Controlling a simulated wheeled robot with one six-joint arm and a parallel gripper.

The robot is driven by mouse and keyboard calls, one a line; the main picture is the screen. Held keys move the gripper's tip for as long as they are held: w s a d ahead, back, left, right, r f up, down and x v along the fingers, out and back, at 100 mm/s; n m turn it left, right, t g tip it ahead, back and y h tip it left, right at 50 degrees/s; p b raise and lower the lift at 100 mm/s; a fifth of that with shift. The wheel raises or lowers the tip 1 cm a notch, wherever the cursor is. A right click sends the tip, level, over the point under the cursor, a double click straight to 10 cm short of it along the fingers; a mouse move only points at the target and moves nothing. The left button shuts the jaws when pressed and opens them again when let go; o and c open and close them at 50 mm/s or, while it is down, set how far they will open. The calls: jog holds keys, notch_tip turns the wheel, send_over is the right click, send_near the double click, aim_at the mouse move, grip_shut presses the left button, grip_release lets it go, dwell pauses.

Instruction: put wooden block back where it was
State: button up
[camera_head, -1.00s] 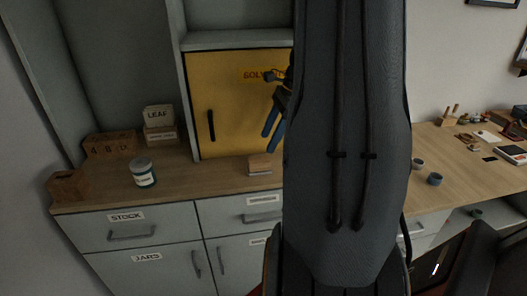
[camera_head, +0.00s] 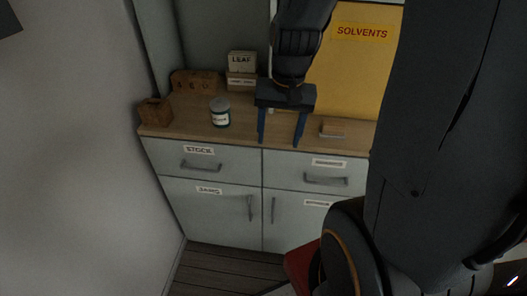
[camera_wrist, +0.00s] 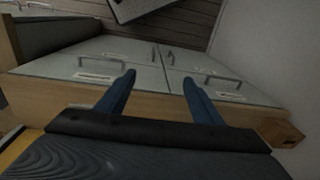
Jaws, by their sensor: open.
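My gripper (camera_head: 279,142) is open and empty, with its two blue fingers pointing down at the front edge of the counter (camera_head: 240,137). It also shows in the wrist view (camera_wrist: 159,79), with nothing between the fingers. A small pale wooden block (camera_head: 333,130) lies on the counter to the right of my gripper, apart from it. A darker wooden cube-like block (camera_head: 155,112) stands at the left end of the counter; a similar brown block shows in the wrist view (camera_wrist: 280,132). I cannot tell which of these the task means.
A labelled jar (camera_head: 220,113) stands left of my gripper. The yellow SOLVENTS door (camera_head: 352,65) is at the back right. Drawers and cupboards with protruding handles (camera_head: 201,165) are below.

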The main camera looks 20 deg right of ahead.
jog(key=s+a+f+n, duration=0.1)
jog(key=s+a+n, duration=0.2)
jog(key=a+n, duration=0.2)
jog(key=shift+s+a+n+t, duration=0.3)
jog(key=shift+a+n+t, duration=0.1)
jog(key=shift+a, duration=0.05)
jog(key=shift+f, duration=0.1)
jog(key=shift+f+b, duration=0.45)
jog(key=shift+b, duration=0.05)
